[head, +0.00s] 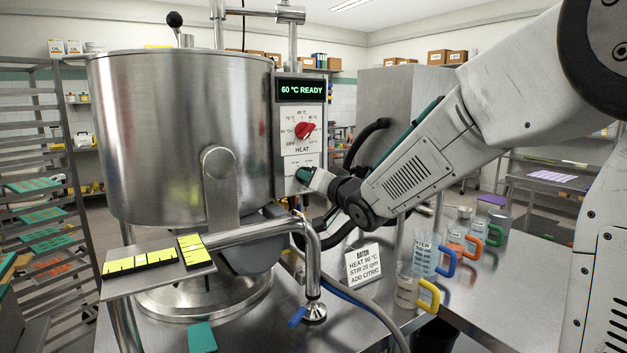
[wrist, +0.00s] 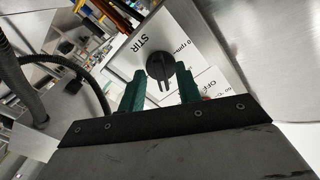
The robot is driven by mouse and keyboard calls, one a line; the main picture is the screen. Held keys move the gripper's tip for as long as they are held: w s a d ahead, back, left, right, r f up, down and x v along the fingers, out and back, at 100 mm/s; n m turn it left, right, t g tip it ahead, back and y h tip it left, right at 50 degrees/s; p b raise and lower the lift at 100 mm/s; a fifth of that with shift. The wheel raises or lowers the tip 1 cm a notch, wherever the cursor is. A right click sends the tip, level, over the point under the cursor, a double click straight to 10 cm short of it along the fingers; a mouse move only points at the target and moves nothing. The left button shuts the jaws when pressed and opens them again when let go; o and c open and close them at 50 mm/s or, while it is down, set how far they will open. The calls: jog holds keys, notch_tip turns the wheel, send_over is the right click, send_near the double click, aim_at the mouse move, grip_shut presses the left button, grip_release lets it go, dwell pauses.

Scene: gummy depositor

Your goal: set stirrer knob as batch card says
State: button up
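The batch card (head: 363,265) stands on the steel table right of the kettle; its stir line seems to read 20 rpm, in small print. The stirrer knob (wrist: 158,66) is black with a pointer, on a white plate marked STIR (wrist: 150,42). "OFF" and part of an "rpm" label show on the plate; where the pointer stands is unclear. My gripper (wrist: 160,88) has its two teal fingers apart, one on each side of the knob, with gaps showing. In the head view my gripper (head: 305,176) is at the lower control panel and hides the knob.
The red heat knob (head: 306,130) sits just above my gripper, under a display (head: 301,90) reading 60 °C READY. The kettle (head: 180,135) is close on the left. Jugs with coloured handles (head: 424,259) stand right of the card, below my arm. A drain pipe (head: 260,232) runs below.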

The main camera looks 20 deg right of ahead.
jog(key=v, duration=0.7)
jog(key=shift+s, duration=0.4)
jog(key=s+d+f+g+h, duration=0.65)
jog(key=s+f+g, duration=0.2)
jog(key=f, duration=0.35)
jog(key=s+a+n+g+y, duration=0.1)
jog(key=s+a+g, duration=0.2)
jog(key=s, duration=1)
jog(key=s+a+n+g+y, duration=0.1)
jog(key=s+g, duration=0.3)
jog(key=s, duration=0.9)
jog(key=shift+s+a+f+n+g, duration=0.2)
jog(key=shift+a+n+g, duration=0.15)
jog(key=shift+a+n, duration=0.4)
